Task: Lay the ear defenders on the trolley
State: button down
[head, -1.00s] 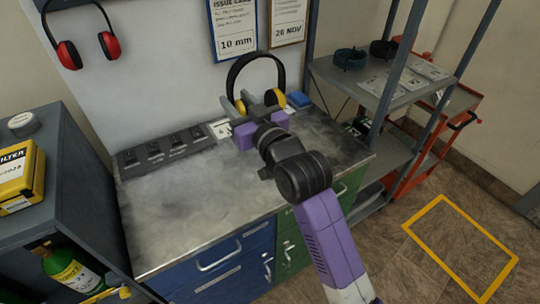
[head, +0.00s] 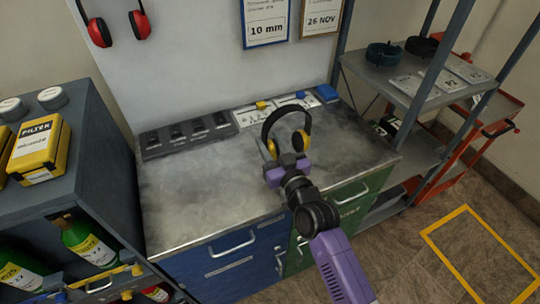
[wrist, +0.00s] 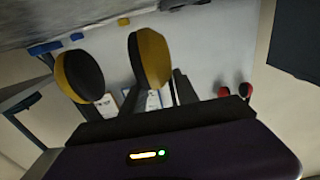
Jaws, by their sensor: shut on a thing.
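The ear defenders (head: 303,141), with a black headband and yellow-and-black cups, are held by my gripper (head: 284,157) above the right part of the bench. The headband arches upward. In the wrist view both cups (wrist: 152,58) hang close in front of my gripper (wrist: 145,103), which is shut on the ear defenders; the exact grip point is hard to see. The trolley (head: 506,108) is orange-red with a dark handle. It stands at the far right beyond the grey shelf rack, partly hidden by it, well away from my gripper.
The grey-topped bench (head: 205,205) has a charger strip (head: 190,138) along its back. Red ear defenders (head: 139,24) hang on the wall. The shelf rack (head: 385,80) stands between bench and trolley. A dark cabinet (head: 90,140) is at left. Floor inside the yellow outline (head: 485,255) is clear.

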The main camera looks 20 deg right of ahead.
jog(key=shift+f+b, duration=1.3)
jog(key=shift+f, duration=0.85)
jog(key=shift+f, duration=0.1)
jog(key=c, duration=0.9)
grip_release()
jog(key=shift+r, duration=0.2)
jog(key=s+b, duration=0.1)
jog(key=s, duration=0.6)
jog(key=s+b, duration=0.1)
jog(key=s, duration=0.3)
jog(key=shift+f+b, duration=0.35)
jog(key=shift+s+r, duration=0.1)
jog(key=shift+s, duration=0.4)
